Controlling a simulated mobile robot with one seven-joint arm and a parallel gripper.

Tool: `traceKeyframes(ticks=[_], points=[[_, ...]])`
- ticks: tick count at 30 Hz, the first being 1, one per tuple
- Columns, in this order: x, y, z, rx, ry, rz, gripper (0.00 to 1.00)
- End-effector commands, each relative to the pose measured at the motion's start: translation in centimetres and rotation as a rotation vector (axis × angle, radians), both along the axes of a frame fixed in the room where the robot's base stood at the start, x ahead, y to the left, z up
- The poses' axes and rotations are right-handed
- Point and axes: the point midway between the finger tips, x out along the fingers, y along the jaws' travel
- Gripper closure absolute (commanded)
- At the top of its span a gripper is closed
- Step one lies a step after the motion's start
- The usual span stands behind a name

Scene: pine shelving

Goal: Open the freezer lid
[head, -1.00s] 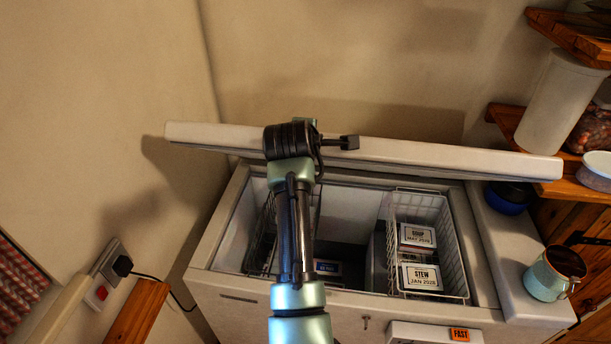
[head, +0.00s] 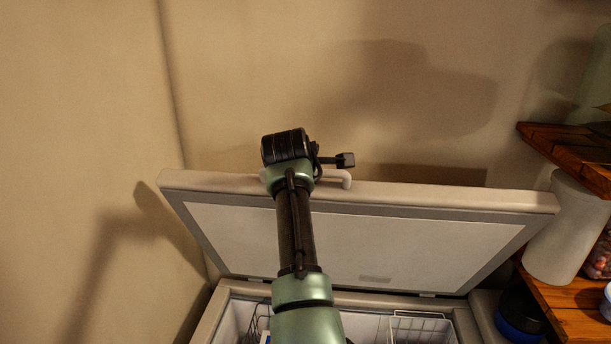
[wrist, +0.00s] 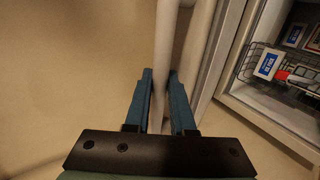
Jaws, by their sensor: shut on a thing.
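The freezer lid (head: 400,240) stands steeply raised in the head view, its pale inner panel and grey seal facing me. Its white handle (head: 346,180) runs along the top edge, partly hidden behind my arm. In the wrist view the blue fingers of my gripper (wrist: 161,85) lie on either side of the white handle bar (wrist: 164,40) and are shut on it. The fingers are hidden in the head view. The freezer body (head: 215,318) is open below the lid, with part of its inside showing.
Wire baskets hang in the freezer, one at the right (head: 420,325). The wall is close behind the lid. At right are wooden shelves (head: 570,150), a white cylinder (head: 562,230) beside the lid's corner, and a dark blue container (head: 520,318).

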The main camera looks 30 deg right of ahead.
Motion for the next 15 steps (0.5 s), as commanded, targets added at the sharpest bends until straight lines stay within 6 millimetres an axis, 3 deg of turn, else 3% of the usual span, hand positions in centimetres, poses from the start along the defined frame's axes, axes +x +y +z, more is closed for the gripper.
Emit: traceKeyframes(ticks=[13, 14, 15], points=[[0.00, 0.01, -0.20, 0.002, 0.006, 0.001, 1.00], [-0.01, 0.02, -0.19, 0.002, 0.006, 0.001, 0.74], [-0.01, 0.02, -0.20, 0.002, 0.006, 0.001, 0.67]])
